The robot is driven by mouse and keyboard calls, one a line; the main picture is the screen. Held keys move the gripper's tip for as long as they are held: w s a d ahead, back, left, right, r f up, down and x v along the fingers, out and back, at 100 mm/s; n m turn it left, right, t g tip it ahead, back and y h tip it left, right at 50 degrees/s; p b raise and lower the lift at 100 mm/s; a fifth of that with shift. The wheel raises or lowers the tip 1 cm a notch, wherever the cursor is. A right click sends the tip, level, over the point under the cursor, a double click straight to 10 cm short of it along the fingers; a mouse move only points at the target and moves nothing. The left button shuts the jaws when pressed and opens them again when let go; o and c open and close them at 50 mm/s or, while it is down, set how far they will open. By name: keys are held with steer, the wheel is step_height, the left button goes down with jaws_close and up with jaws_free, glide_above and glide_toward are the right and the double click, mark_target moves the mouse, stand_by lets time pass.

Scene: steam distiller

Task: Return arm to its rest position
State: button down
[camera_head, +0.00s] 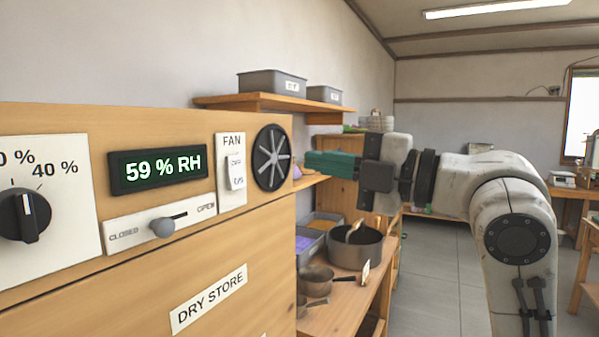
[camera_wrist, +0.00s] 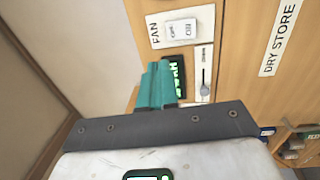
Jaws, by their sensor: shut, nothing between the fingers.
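My gripper (camera_head: 331,163) is at the end of my raised arm, right of the wooden dry store cabinet (camera_head: 238,254). Its teal fingers are shut with nothing between them and point left toward the cabinet's fan end. In the wrist view the shut fingers (camera_wrist: 157,86) show in front of the cabinet face, overlapping part of the display. I cannot tell the exact gap to the cabinet. My arm is bent at the elbow on the right.
The cabinet bears a dial (camera_head: 25,217), a display (camera_head: 158,169) reading 59 % RH, a vent slider (camera_head: 163,227), a fan switch (camera_head: 235,172) and a round fan (camera_head: 272,158). A shelf (camera_head: 275,102) holds grey bins. A pot (camera_head: 355,250) stands on a low bench. Grey floor (camera_head: 432,270) is open.

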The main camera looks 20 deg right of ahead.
steer(key=shift+s+d+r, duration=0.1)
steer(key=shift+s+d, duration=0.25)
steer(key=shift+s, duration=0.15)
